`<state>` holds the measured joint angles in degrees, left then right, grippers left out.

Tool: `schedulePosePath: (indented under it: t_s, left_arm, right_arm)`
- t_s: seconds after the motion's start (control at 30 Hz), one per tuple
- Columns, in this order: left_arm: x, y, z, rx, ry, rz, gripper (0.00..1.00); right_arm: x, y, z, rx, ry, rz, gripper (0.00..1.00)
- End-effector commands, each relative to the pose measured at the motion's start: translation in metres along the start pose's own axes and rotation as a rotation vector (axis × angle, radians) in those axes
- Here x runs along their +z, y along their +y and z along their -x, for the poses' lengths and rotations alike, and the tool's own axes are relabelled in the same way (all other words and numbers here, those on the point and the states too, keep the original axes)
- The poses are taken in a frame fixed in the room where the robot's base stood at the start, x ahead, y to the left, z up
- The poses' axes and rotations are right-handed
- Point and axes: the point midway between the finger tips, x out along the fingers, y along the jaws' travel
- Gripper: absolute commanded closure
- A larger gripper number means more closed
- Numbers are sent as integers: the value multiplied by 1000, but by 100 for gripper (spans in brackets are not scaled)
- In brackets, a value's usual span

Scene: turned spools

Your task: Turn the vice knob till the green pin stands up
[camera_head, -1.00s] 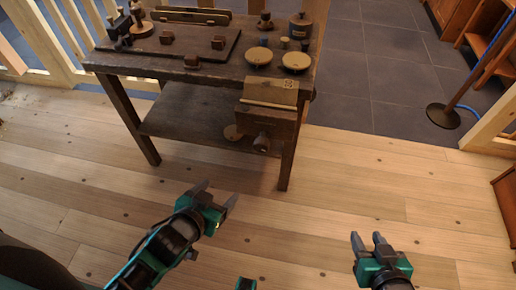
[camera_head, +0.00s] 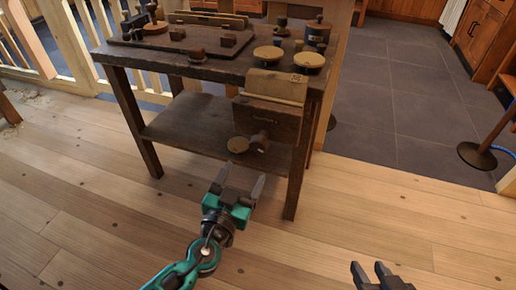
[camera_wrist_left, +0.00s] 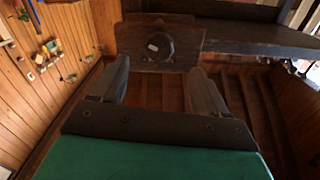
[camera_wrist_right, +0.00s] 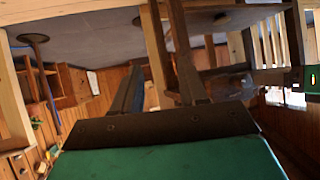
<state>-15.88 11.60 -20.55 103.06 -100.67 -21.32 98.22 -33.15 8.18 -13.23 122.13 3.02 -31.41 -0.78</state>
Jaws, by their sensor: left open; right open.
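The vice (camera_head: 268,118) is a dark wooden block on the front right of the workbench. In the left wrist view the dark round knob (camera_wrist_left: 159,46) carries a small pale mark and lies ahead, beyond the fingertips. I cannot make out a green pin on the vice. My left gripper (camera_head: 242,179) is open and empty, below and in front of the knob, apart from it. My right gripper (camera_head: 368,268) is open and empty over the floor at lower right.
The workbench (camera_head: 215,72) has a low shelf (camera_head: 195,125) and thick legs. Its top bears spools, discs and blocks. A stand with a round base (camera_head: 478,156) is at right. The wooden floor (camera_head: 380,205) right of the bench is clear.

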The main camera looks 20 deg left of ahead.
Motion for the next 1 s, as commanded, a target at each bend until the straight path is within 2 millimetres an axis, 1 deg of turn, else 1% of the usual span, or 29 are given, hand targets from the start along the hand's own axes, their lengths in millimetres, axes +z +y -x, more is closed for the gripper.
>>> schedulePosePath:
  t_s: [0.03,0.13,0.3,0.4,0.5,0.7,0.97,1.0]
  left_arm:
    - [-4,-1,-11,-2,2,1,25]
    - [-4,0,-33,-2,1,3,25]
    - [-2,0,-68,-2,1,2,25]
    - [-1,0,-85,-1,-1,2,25]
    - [0,0,-96,-1,0,1,25]
    - [0,0,-107,0,-1,0,25]
    - [0,0,-108,0,-2,1,25]
    - [0,0,-107,0,-2,1,29]
  right_arm:
    - [-4,0,2,1,2,0,57]
    - [-5,1,3,3,2,0,57]
    - [0,3,2,10,-3,0,57]
    - [2,4,2,13,-7,0,57]
    - [3,5,2,13,-7,0,57]
    - [2,5,2,13,-7,0,57]
    - [2,5,3,13,-7,2,57]
    - [2,5,3,13,-7,2,57]
